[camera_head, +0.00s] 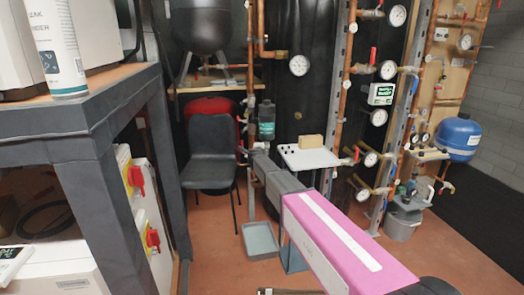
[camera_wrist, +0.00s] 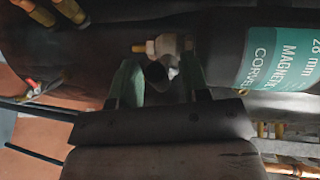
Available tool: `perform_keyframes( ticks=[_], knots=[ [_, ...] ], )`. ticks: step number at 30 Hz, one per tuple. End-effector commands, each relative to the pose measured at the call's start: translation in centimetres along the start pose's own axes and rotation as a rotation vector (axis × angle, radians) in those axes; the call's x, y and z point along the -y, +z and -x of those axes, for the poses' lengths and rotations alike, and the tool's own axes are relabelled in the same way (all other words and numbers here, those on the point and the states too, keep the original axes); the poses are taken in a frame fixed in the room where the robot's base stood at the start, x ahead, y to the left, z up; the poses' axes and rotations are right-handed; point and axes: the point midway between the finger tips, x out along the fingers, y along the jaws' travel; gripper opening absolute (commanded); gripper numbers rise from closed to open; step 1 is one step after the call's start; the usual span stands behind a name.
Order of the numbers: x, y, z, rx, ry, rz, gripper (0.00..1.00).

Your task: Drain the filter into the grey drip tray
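The filter (camera_head: 266,121) is a dark upright cylinder with a teal label, on the copper pipework in the middle of the head view. In the wrist view the filter (camera_wrist: 282,45) lies sideways across the top right. A small drain fitting (camera_wrist: 165,46) with a pale and brass body and a dark round end comes from it. My gripper (camera_wrist: 160,82) has its two greenish fingers apart, one on each side of the dark end, with no clear grip on it. In the head view my gripper (camera_head: 261,149) is just below the filter, its fingers too small to read. The grey drip tray (camera_head: 260,240) lies on the floor below.
A dark chair (camera_head: 212,148) stands left of the filter, before a red vessel (camera_head: 205,112). A white perforated stand (camera_head: 308,157) with a small box is close to the right of my arm. Copper pipes and gauges line the right. A workbench (camera_head: 85,115) fills the left.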

Motion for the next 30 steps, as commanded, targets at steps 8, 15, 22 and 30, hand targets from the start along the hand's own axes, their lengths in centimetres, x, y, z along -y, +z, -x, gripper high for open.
perform_keyframes(
  ticks=[8,15,22,30],
  knots=[
    [0.0,0.0,0.7,0.0,-0.001,0.002,0.42],
    [0.0,-0.1,3.9,0.0,0.0,0.001,0.42],
    [0.0,-0.2,8.3,0.001,0.0,0.0,0.42],
    [0.0,0.0,10.9,0.0,0.0,0.0,0.42]
  ],
)
